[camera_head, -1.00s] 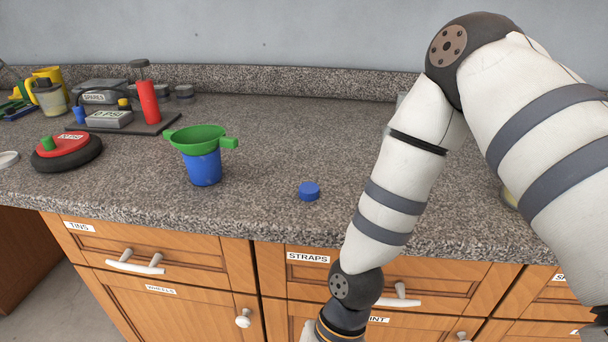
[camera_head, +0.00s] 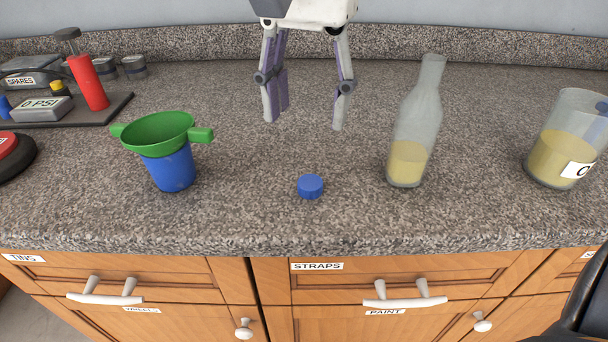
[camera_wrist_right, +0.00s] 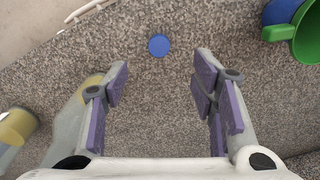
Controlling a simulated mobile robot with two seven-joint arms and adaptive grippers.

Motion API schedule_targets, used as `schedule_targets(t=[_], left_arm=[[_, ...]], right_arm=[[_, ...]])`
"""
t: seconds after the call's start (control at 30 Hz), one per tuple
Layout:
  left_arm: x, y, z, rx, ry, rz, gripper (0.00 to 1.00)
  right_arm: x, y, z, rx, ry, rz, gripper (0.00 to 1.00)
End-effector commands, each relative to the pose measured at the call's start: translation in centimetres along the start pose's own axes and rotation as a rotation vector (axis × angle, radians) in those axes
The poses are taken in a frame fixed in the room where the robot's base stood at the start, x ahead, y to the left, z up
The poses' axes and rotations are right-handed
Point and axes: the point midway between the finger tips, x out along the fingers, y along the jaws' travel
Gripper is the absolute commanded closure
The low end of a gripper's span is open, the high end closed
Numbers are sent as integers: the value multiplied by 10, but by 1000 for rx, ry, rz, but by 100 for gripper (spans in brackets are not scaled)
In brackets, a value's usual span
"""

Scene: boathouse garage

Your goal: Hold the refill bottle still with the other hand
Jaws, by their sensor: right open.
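The refill bottle (camera_head: 408,163), clear with a long neck and pale yellow liquid in its lower part, stands upright on the counter. My right gripper (camera_head: 304,122) is open and empty, pointing down to the left of the bottle and apart from it. In the right wrist view, the right gripper's fingers (camera_wrist_right: 160,80) are spread with only counter between them. The bottle (camera_wrist_right: 75,117) lies partly behind the left finger there. A blue cap (camera_head: 310,186) lies on the counter in front of the gripper; it also shows in the right wrist view (camera_wrist_right: 159,45). My left gripper is not in view.
A green funnel (camera_head: 158,130) sits on a blue cup (camera_head: 172,171) at left. A clear jug (camera_head: 562,155) with yellow liquid stands at right. Bare counter (camera_head: 240,200) lies between the cup and cap.

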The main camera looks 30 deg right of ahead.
Motion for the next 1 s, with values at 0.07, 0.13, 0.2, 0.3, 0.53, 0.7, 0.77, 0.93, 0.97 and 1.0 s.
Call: schedule_targets(t=[0.07,0.13,0.2,0.3,0.53,0.7,0.77,0.93,0.97,1.0], left_arm=[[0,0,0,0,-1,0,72],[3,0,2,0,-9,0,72],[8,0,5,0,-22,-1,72],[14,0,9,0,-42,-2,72],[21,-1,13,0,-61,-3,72],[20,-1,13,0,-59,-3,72],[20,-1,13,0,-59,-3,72],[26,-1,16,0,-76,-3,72],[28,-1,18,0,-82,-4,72],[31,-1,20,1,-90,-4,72]], right_arm=[[2,0,0,-1,-1,2,48],[10,0,0,-3,-4,5,48],[25,0,0,-3,-8,9,48],[47,0,0,-4,-11,11,48],[71,0,-1,-2,-4,4,48],[70,0,0,-1,-1,1,48],[70,0,0,-1,-1,1,48],[86,1,-3,-2,-9,7,48],[92,1,-4,-2,-10,8,48],[100,2,-6,-2,-12,10,48]])
